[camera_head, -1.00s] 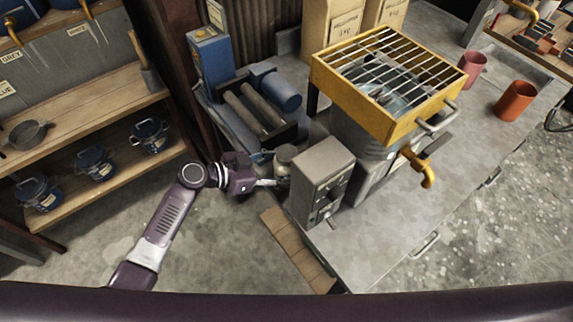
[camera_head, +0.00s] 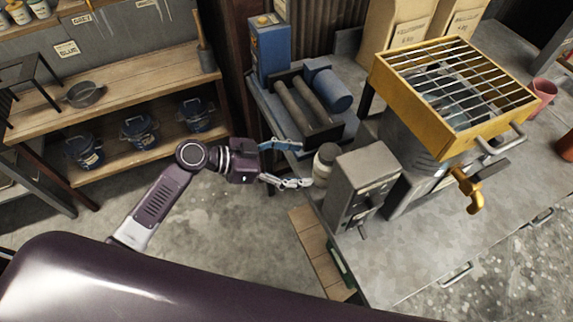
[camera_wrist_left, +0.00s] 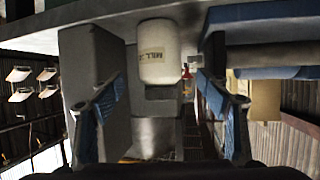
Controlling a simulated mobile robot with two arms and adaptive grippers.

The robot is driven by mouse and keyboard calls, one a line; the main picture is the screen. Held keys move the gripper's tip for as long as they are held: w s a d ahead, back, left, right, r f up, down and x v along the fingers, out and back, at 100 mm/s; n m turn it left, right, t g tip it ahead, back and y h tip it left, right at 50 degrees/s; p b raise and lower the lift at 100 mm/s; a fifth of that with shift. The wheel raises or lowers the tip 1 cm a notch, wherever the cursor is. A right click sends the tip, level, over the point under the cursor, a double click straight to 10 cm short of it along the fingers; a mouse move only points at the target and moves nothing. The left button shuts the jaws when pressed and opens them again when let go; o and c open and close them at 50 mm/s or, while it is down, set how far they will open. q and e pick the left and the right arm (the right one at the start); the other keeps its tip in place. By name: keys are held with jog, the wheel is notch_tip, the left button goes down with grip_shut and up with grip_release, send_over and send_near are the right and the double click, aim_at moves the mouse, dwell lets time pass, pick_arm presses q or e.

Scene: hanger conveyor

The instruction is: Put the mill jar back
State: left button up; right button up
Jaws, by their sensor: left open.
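The mill jar (camera_head: 324,166) is a small pale jar with a dark lid. It stands at the bench's left edge, beside a grey box with controls (camera_head: 362,185). In the left wrist view the white jar (camera_wrist_left: 157,50), with a "MILL" label, shows ahead between the fingers and appears inverted. My left gripper (camera_head: 302,165) is open just left of the jar, its blue-padded fingers spread. It also shows open in the left wrist view (camera_wrist_left: 160,92). The jar looks free of the fingers. My right gripper is not in view.
A blue roller machine with two grey rollers (camera_head: 293,108) sits behind the jar. A yellow-framed grate (camera_head: 455,90) stands to the right. Shelves with blue pots (camera_head: 120,90) are at left. Bare floor (camera_head: 215,240) lies left of the bench.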

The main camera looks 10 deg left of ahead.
pick_arm(q)
jog(key=s+a+f+n+y, duration=0.1)
jog(key=a+f+n+y, duration=0.2)
jog(key=a+f, duration=0.5)
jog(key=s+a+f+n+y, duration=0.1)
jog(key=a+f+n+y, duration=0.25)
jog(key=f, duration=0.95)
jog(key=s+a+f+n+g+y, duration=0.1)
jog(key=s+a+f+n, duration=0.1)
jog(key=s+f, duration=0.35)
jog(key=s+a+f+n+y, duration=0.1)
jog(key=s+a+f+y, duration=0.15)
jog(key=f, duration=0.55)
jog(key=s+f+g, duration=0.1)
jog(key=s+f, duration=0.4)
jog(key=s, duration=0.5)
jog(key=s+f+g+y, duration=0.1)
jog(key=s+f, duration=0.4)
jog(key=s, duration=0.6)
jog(key=s+f+n+g+y, duration=0.1)
jog(key=s+f, duration=0.5)
jog(key=s, duration=0.5)
jog(key=shift+a+g+b, duration=0.15)
jog(key=shift+g+b, duration=0.2)
jog(key=shift+g, duration=0.05)
jog(key=shift+w+f+b, duration=0.1)
jog(key=shift+f+b, duration=0.75)
jog(key=shift+f, duration=0.05)
